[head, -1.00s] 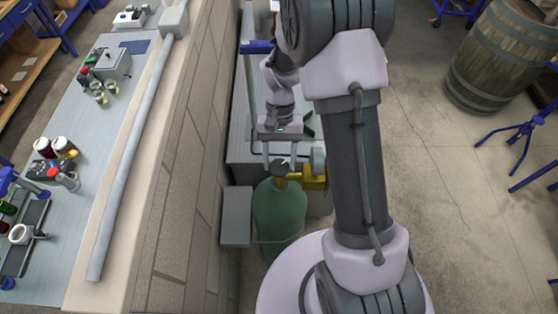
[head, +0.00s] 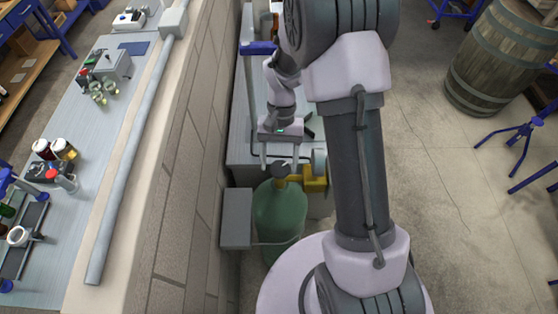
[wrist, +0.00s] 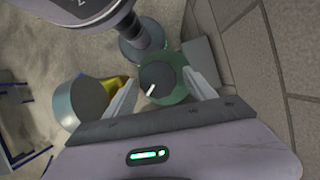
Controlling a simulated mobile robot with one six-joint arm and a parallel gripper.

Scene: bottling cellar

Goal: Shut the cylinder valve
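The green gas cylinder (head: 280,215) stands upright against the wall, with a dark round valve knob (head: 280,170) on top. In the wrist view the knob (wrist: 158,77) carries a white pointer mark, and the green cylinder shoulder (wrist: 181,92) shows around it. My gripper (head: 280,161) is open just above the knob, fingers pointing down. In the wrist view its fingers (wrist: 161,88) are spread on either side of the knob, with gaps visible; I see no contact. A yellow fitting (head: 315,180) with a grey round part sits right of the knob.
The brick wall (head: 200,130) rises close on the left. A grey box (head: 236,217) is beside the cylinder. A grey bench (head: 243,140) with a blue-handled upright (head: 257,47) stands behind. A barrel (head: 500,60) is on the open floor at right.

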